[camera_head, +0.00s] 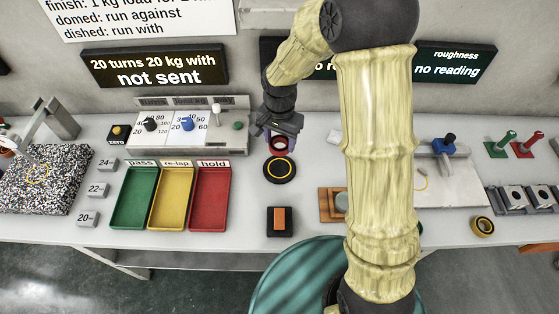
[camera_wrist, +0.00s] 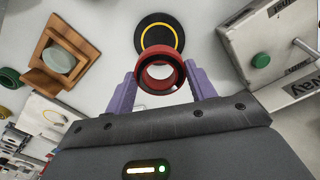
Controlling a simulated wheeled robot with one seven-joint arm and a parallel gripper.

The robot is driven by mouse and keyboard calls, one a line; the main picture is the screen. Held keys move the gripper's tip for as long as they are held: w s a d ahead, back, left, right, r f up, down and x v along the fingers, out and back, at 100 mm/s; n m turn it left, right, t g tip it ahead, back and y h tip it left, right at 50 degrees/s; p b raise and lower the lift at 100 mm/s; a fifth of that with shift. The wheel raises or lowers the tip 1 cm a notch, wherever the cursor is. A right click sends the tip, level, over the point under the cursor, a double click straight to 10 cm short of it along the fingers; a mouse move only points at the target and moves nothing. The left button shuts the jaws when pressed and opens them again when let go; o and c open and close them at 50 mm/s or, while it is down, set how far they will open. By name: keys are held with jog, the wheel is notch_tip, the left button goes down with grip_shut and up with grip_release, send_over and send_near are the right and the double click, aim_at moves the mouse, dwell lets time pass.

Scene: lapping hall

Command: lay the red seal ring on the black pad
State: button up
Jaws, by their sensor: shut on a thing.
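The red seal ring (camera_wrist: 160,52) is between the two purple fingers of my gripper (camera_wrist: 161,78) in the wrist view, and my gripper is shut on it. In the head view the ring (camera_head: 281,138) shows dark red under my gripper (camera_head: 280,128). The round black pad (camera_head: 280,179) with a yellow circle lies just in front of the ring on the bench. The pad (camera_wrist: 157,18) also shows beyond the ring in the wrist view, partly hidden by it. The ring looks apart from the pad, above the bench; its exact height is unclear.
Green (camera_head: 135,197), yellow (camera_head: 172,197) and red (camera_head: 211,197) trays stand left of the pad. A black block with an orange top (camera_head: 280,218) is in front. A wooden holder (camera_head: 329,205) stands at right, partly behind my arm. A control panel (camera_head: 190,127) stands behind the trays.

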jog(key=shift+s, duration=0.15)
send_over(280, 168)
jog(key=shift+a+f, duration=0.1)
jog(key=shift+f, duration=3)
jog(key=shift+f+p, duration=0.3)
jog(key=shift+f, duration=1.55)
jog(key=shift+f, duration=0.1)
jog(key=o, duration=1.1)
